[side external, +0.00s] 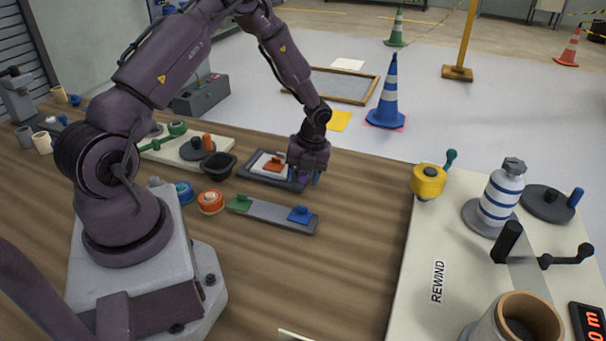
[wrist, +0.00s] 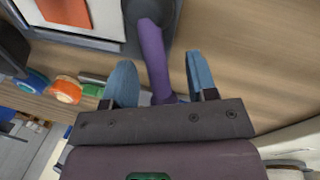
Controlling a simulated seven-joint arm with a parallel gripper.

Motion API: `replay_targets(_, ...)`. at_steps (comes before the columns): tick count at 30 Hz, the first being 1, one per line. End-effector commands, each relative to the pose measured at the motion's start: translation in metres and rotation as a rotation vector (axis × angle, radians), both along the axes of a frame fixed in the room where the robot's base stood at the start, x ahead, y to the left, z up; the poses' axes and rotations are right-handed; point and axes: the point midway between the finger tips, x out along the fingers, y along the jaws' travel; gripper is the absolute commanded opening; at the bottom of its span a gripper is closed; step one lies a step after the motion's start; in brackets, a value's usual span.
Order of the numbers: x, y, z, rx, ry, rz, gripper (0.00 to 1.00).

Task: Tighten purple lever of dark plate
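The dark plate (side external: 262,179) lies on the wooden table, with a white square and an orange lever (side external: 274,165) on it. In the side view my gripper (side external: 308,178) is low at the plate's right end and mostly hides the lever.
A grey bar (side external: 270,214) with a green lever (side external: 240,203) and a blue lever (side external: 300,214) lies in front. A black bowl (side external: 219,166) and an orange roll (side external: 210,201) stand to the left. The table right of my gripper is clear up to the cream rewind board (side external: 405,290).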

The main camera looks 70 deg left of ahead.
Motion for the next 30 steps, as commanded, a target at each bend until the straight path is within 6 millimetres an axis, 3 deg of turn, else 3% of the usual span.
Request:
replay_targets(7,0.002,0.0,0.01,0.002,-0.003,0.001,0.53)
replay_targets(21,0.018,-0.008,0.104,0.003,-0.004,0.0,0.53)
replay_targets(30,0.021,-0.01,0.127,-0.001,-0.001,-0.001,0.53)
